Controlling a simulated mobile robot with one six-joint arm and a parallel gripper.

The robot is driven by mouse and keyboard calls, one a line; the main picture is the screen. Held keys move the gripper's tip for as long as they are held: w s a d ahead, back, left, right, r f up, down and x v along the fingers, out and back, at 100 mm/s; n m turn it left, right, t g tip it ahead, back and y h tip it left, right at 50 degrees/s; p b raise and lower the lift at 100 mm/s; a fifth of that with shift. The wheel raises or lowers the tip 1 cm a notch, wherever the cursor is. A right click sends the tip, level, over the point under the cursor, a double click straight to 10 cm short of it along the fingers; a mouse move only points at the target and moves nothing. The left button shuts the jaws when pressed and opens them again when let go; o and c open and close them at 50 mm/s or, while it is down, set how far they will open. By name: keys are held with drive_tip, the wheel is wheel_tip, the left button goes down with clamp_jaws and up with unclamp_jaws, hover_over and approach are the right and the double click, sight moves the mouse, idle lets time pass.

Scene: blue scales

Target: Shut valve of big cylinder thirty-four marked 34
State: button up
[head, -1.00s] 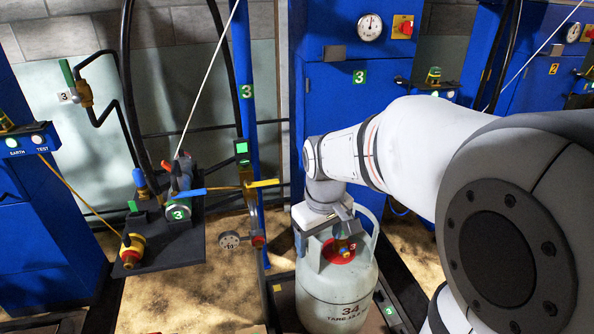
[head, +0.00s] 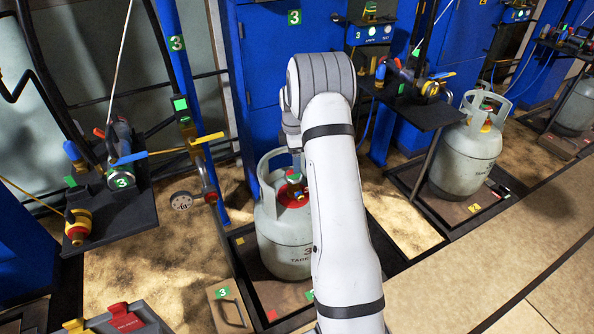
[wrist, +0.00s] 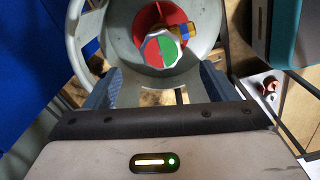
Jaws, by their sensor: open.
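The grey-white big cylinder (head: 282,235) stands on a low platform. Its marking is partly covered by my arm; a "3" and "TARE" show. Its collar and handle ring (wrist: 90,35) show in the wrist view. Its valve handwheel, red and green (wrist: 162,48), sits inside the collar above a red disc (wrist: 141,22), with a brass outlet (wrist: 182,31) beside it. The handwheel also shows in the head view (head: 293,177). My gripper (wrist: 158,88) is open, its two blue-grey fingers apart below the handwheel in the wrist picture, with nothing held.
A blue post (head: 178,60) and blue cabinet (head: 270,90) stand behind. Another cylinder (head: 463,155) is at right. Bare floor (head: 470,245) lies front right.

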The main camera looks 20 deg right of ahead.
sight(293, 176)
wheel_tip(293, 176, down, 7)
drive_tip(key=shift+r+b, duration=0.1)
drive_tip(key=shift+b, duration=0.55)
drive_tip(key=shift+c, duration=0.6)
